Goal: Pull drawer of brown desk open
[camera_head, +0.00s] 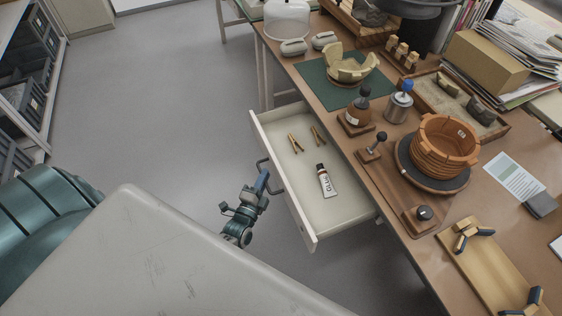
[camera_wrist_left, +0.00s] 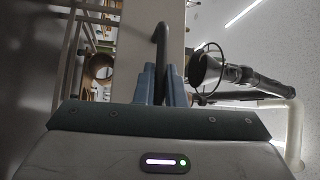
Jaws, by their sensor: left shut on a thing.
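The brown desk (camera_head: 405,215) stands on the right in the head view. Its white drawer (camera_head: 335,215) is pulled out and shows its inside. A dark bar handle (camera_head: 272,178) is on the drawer's front. My left gripper (camera_head: 262,181) is at the handle, its blue fingers shut on it. In the left wrist view the blue fingers (camera_wrist_left: 162,84) close around the dark handle bar (camera_wrist_left: 161,45). The right gripper is not seen.
In the drawer lie a glue tube (camera_head: 326,181) and clothespins (camera_head: 296,143). On the desk stand a turntable with a clay pot (camera_head: 443,147), a green mat (camera_head: 318,80) with a broken bowl, and a wooden tray. Clear grey floor (camera_head: 165,110) lies left of the drawer.

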